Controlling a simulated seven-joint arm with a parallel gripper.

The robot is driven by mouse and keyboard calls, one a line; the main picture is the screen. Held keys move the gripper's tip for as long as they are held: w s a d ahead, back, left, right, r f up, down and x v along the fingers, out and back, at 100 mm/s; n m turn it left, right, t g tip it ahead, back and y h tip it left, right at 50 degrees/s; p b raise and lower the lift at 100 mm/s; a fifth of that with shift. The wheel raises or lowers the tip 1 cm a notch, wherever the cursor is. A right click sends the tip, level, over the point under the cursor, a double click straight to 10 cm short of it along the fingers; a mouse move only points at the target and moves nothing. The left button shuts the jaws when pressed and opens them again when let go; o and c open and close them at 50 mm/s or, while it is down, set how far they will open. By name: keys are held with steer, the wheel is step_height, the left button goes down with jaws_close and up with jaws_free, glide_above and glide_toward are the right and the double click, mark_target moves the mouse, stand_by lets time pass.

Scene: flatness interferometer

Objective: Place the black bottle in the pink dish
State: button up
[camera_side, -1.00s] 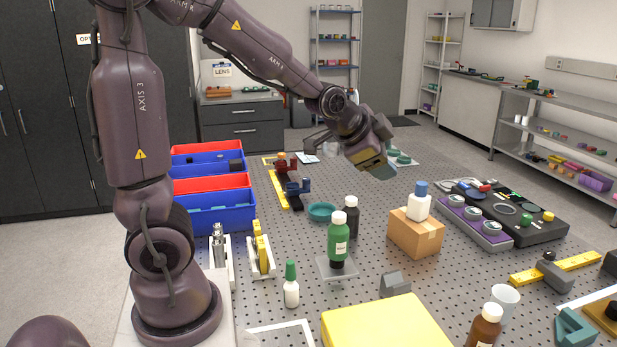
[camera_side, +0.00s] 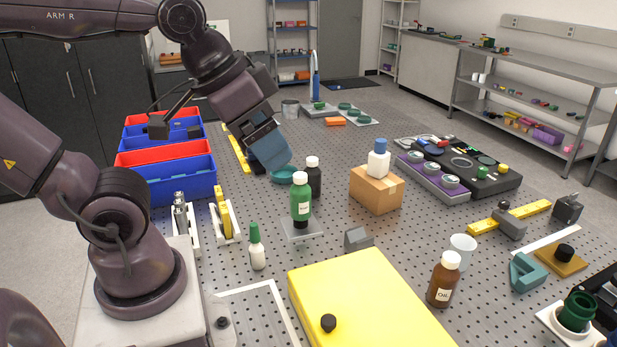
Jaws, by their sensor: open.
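The black bottle (camera_side: 314,180) has a white cap and stands upright on the perforated table, just behind and to the right of a green bottle. A round teal dish (camera_side: 283,175) lies to its left and a little behind. I see no pink dish in view. My gripper (camera_side: 273,160) points down above or just behind the teal dish, to the left of the black bottle and apart from it. It is open, and I see nothing held in it. The gap between its fingers is hard to make out from this side.
The green bottle (camera_side: 300,205) stands on a clear plate close in front of the black one. A cardboard box (camera_side: 376,192) with a white bottle (camera_side: 378,163) is to the right. Blue bins (camera_side: 170,183) stand left. A yellow block (camera_side: 365,305) fills the front.

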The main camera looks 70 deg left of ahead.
step_height(320, 180, up, 5)
steer(key=m+g+y, duration=0.5)
steer(key=m+y, duration=1.3)
steer(key=m, duration=0.1)
glide_above(315, 177)
steer(key=shift+n+g, duration=0.3)
steer(key=shift+n, duration=0.2)
steer(key=f, duration=3.1)
steer(key=shift+d+f, duration=0.15)
steer(key=shift+d, duration=0.05)
step_height(315, 177, down, 4)
steer(key=shift+f, duration=0.1)
steer(key=shift+a, duration=1.15)
steer(key=shift+w+a, duration=0.1)
steer(key=shift+a, duration=0.25)
